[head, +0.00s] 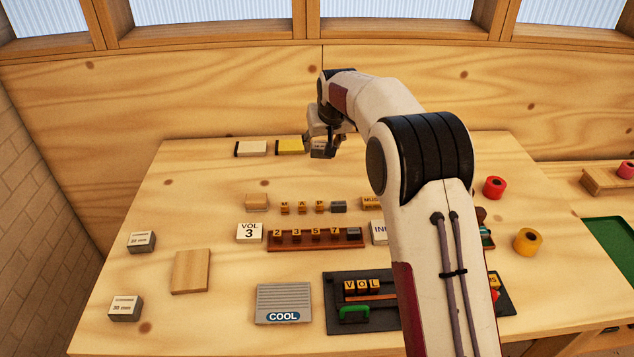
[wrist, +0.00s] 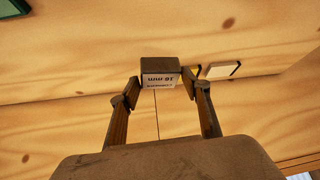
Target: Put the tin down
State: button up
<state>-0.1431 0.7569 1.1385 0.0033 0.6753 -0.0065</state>
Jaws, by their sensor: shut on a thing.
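The tin (wrist: 160,65) is a small dark grey box with a pale label that ends in "mm", upside down in the wrist view. My gripper (wrist: 161,86) is shut on it, with one finger on each side. In the head view my gripper (head: 326,134) is at the back of the table, and the tin (head: 321,151) shows below it, just right of a yellow pad (head: 290,145). I cannot tell whether the tin touches the table.
A white pad (head: 251,148) lies left of the yellow one. Two similar grey boxes, one farther back (head: 141,242) and one nearer (head: 125,308), stand at the left. Lettered blocks and a numbered rack (head: 316,240) fill the middle. The back left tabletop is clear.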

aim_at(318, 155)
jog(key=shift+a+r+n+y, duration=0.25)
jog(key=shift+a+n+y, duration=0.2)
jog(key=shift+n, duration=0.35)
jog(key=c, duration=0.4)
jog(key=shift+a, duration=0.1)
jog(key=shift+w+r+m+h, duration=0.1)
jog(key=shift+m+h, duration=0.2)
jog(key=shift+m, duration=0.4)
jog(key=shift+w+r+m+h, duration=0.1)
jog(key=shift+m+h, duration=0.15)
jog(key=shift+m, duration=0.45)
jog(key=shift+f, duration=0.1)
jog(key=shift+f, duration=2.45)
jog(key=shift+f, duration=0.1)
